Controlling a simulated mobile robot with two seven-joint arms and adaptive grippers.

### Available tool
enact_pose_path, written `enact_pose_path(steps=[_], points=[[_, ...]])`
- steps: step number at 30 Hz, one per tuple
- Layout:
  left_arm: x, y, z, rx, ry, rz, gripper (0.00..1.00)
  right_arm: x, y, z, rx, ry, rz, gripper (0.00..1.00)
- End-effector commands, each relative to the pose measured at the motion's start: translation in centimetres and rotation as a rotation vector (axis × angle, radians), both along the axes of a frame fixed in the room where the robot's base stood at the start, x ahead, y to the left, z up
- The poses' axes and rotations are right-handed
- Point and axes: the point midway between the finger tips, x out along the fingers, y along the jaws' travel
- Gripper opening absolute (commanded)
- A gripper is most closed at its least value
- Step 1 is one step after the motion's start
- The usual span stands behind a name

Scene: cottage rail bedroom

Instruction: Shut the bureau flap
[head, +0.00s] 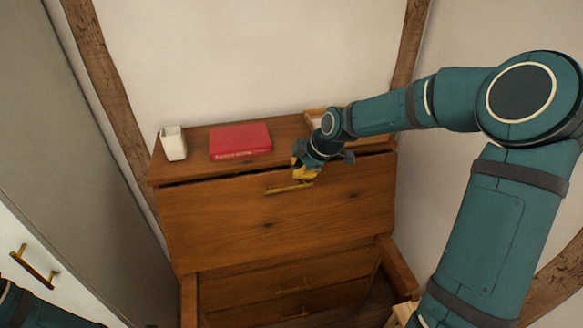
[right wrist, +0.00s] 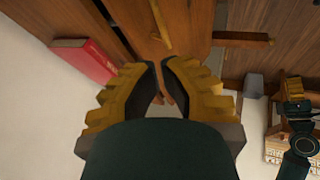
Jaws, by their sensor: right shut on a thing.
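The bureau flap (head: 230,215) is a broad brown wooden panel, raised almost upright on the front of the bureau (head: 190,142). A dark gap shows along its top edge. Its brass handle (head: 285,189) is near the upper middle and also shows in the right wrist view (right wrist: 160,28). My right gripper (head: 303,172) has yellow fingers and is shut at the right end of the handle. The fingers partly hide the handle in the right wrist view (right wrist: 160,85). My left gripper (right wrist: 295,88) seems to show small in that view, its jaws unclear.
On the bureau top are a white cup (head: 173,143), a red book (head: 240,141) and a wooden tray (head: 315,117), partly behind my right arm. Drawers (head: 285,285) are below the flap. A white cabinet with a brass handle (head: 34,267) stands at left.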

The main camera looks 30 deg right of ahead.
Motion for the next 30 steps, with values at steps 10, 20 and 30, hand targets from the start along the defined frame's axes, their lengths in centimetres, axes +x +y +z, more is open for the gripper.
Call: enact_pose_path(steps=[10, 20, 30], points=[[0.0, 0.0, -0.4, 0.001, -0.001, 0.0, 0.47, 3.1, 1.8, -5.8, 0.004, 0.002, 0.001, 0.0], [0.0, 0.0, 0.2, 0.0, -0.001, 0.0, 0.47, 6.8, 1.5, -8.4, 0.004, -0.001, -0.005, 0.0], [0.0, 0.0, 0.3, 0.0, 0.0, 0.0, 0.47, 7.8, 1.2, -8.8, 0.004, -0.001, -0.004, 0.0]])
